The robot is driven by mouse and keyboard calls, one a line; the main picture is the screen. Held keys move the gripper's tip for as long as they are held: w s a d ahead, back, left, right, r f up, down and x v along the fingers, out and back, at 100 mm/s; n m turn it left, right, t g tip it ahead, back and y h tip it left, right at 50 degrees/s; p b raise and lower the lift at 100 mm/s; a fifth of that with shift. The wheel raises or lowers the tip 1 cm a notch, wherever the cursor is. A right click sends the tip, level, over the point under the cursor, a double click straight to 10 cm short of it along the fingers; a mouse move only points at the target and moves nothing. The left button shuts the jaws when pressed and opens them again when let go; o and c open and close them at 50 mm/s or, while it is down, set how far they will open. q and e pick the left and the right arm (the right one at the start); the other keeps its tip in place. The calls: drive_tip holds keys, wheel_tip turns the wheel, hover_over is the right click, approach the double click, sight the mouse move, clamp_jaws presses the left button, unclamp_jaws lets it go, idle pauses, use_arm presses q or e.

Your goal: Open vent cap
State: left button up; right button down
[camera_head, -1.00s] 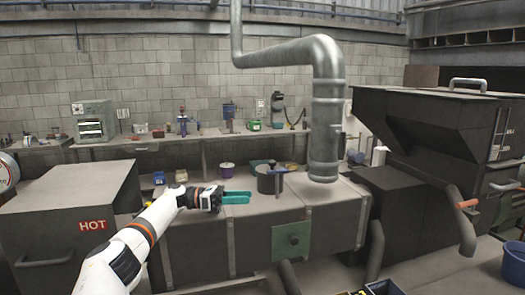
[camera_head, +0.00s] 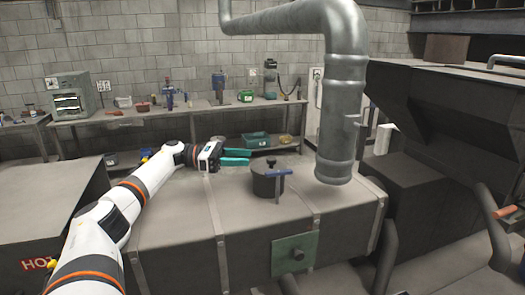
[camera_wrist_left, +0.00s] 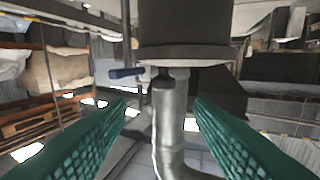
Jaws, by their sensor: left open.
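The vent cap (camera_head: 268,184) is a short dark cylinder with a knob on top and a blue handle (camera_head: 277,173) at its front right. It stands on the long dark metal duct box (camera_head: 180,205). My left gripper (camera_head: 249,157) is open and empty, with teal fingers, just behind and left of the cap and apart from it. The left wrist view appears upside down: the dark cap (camera_wrist_left: 185,25) hangs at the top centre, beyond the open fingers (camera_wrist_left: 160,103), with the blue handle (camera_wrist_left: 127,73) at its left. My right gripper is not in view.
A thick grey pipe (camera_head: 342,110) hangs down just right of the cap. A green plate (camera_head: 294,255) is on the box front. A workbench (camera_head: 130,118) with tools lines the back wall. Dark machinery (camera_head: 440,110) fills the right; a "HOT" box (camera_head: 45,205) stands left.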

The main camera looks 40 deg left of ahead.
sight(262, 167)
use_arm(q)
drive_tip(key=p+x, duration=0.1)
drive_tip(key=x, duration=0.1)
drive_tip(key=p+x, duration=0.1)
drive_tip(key=x, duration=0.2)
drive_tip(key=shift+w+p, duration=0.35)
drive_tip(key=shift+w, duration=0.15)
drive_tip(key=shift+w+d, duration=0.15)
drive_tip(key=shift+d, duration=0.3)
drive_tip(key=shift+f, duration=0.1)
drive_tip(key=c, duration=0.9)
clamp_jaws()
drive_tip(key=shift+a, duration=0.1)
